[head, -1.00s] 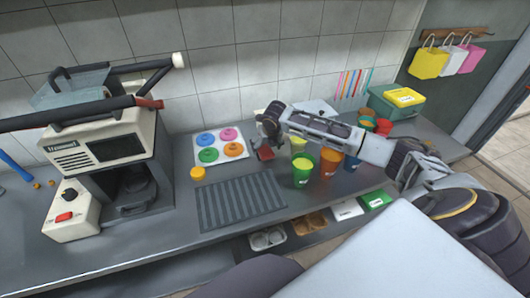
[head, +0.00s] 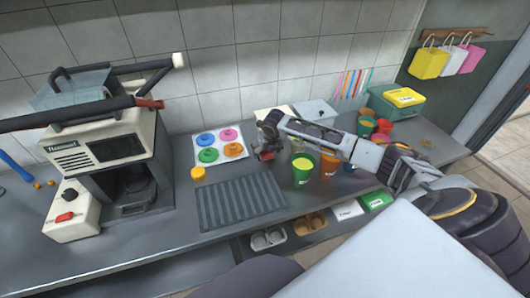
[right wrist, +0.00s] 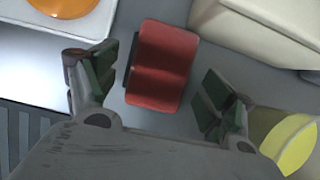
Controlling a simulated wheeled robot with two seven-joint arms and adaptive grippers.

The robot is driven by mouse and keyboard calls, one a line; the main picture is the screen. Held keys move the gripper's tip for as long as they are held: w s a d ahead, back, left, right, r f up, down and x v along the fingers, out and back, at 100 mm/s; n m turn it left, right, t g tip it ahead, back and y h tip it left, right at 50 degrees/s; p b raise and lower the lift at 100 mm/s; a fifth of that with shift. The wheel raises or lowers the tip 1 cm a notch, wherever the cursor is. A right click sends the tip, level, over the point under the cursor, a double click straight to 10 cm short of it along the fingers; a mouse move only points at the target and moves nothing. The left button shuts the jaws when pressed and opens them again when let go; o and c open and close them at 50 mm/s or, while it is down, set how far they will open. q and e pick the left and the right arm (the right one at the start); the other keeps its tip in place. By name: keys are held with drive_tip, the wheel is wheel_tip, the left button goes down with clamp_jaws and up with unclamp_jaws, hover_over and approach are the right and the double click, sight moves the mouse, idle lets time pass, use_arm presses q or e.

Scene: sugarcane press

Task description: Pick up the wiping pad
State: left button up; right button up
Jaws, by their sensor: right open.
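The wiping pad looks like a red block (right wrist: 158,66) with a dark edge on its left side. In the right wrist view it lies on the grey counter between the two fingers of my right gripper (right wrist: 157,88), with gaps on both sides. My right gripper is open, its fingers apart and not touching the pad. In the head view my right gripper (head: 268,143) is over the counter, right of the tray with coloured lids; a bit of red shows under it, mostly hidden. My left gripper is not in view.
A green cup (head: 302,169) and an orange cup (head: 328,166) stand close right of the gripper. The lid tray (head: 219,147) is to the left, the ridged grey mat (head: 240,200) in front. A white box (right wrist: 265,25) is beyond the pad. The press machine (head: 110,150) stands far left.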

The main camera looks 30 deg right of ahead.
sight(265, 152)
drive_tip(key=shift+f, duration=0.1)
idle(0.4)
drive_tip(key=c, duration=0.9)
drive_tip(key=shift+a, duration=0.15)
drive_tip(key=shift+c, duration=0.2)
drive_tip(key=shift+s+a+r, duration=0.2)
drive_tip(key=shift+r, duration=0.35)
wheel_tip(265, 152, up, 6)
drive_tip(key=shift+r, duration=0.1)
drive_tip(key=s+a+b, duration=0.1)
drive_tip(key=s+a, duration=1)
drive_tip(key=a, duration=0.4)
drive_tip(key=shift+s+a, duration=0.15)
drive_tip(key=shift+s, duration=0.15)
